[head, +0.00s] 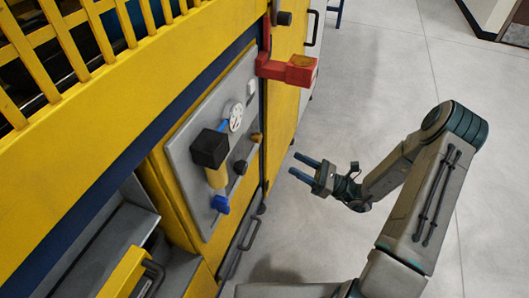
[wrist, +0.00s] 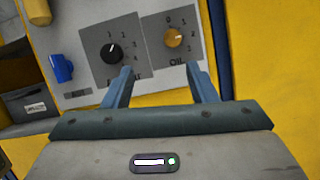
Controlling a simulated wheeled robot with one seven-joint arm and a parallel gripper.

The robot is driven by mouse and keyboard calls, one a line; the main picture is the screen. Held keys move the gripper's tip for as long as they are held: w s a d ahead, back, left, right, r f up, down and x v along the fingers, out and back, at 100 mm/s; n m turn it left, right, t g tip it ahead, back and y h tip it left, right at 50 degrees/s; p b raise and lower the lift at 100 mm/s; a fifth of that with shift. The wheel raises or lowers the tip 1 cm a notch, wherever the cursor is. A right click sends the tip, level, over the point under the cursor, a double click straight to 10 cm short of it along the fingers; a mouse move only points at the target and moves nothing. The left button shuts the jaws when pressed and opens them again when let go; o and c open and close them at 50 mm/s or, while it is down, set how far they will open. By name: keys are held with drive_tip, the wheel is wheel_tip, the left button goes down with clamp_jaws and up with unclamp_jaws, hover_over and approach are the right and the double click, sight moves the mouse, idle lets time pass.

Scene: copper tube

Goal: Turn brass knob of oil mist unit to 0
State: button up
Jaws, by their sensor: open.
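The brass knob (wrist: 174,38) sits on a grey dial plate marked "Oil" in the upper right of the wrist view. Small digits, including a 0 at the top, surround it. Its pointer direction is too small to tell. In the head view the brass knob (head: 256,137) is at the right edge of the grey panel. My gripper (head: 294,163) is open and empty, to the right of the panel and apart from it. In the wrist view my gripper (wrist: 158,68) has its fingers spread below the two dials, with the brass knob up and right of the gap.
A black knob (wrist: 111,53) with a white pointer is left of the brass one. A blue knob (head: 220,204), a black-topped yellow unit (head: 210,150) and a round gauge (head: 235,115) share the panel. A red bracket (head: 288,68) juts out above. The floor to the right is clear.

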sight(257, 138)
drive_tip(key=w+a+r+t+b, duration=0.1)
drive_tip(key=w+a, duration=0.2)
drive_tip(key=a, duration=0.2)
drive_tip(key=w+a+r+m+b, duration=0.1)
drive_tip(key=w+a+r+b, duration=0.1)
drive_tip(key=a, duration=0.4)
drive_tip(key=shift+w+r+m+t, duration=0.3)
drive_tip(key=shift+w+t, duration=0.1)
drive_tip(key=shift+w, duration=0.15)
drive_tip(key=shift+d, duration=0.1)
drive_tip(key=c, duration=1)
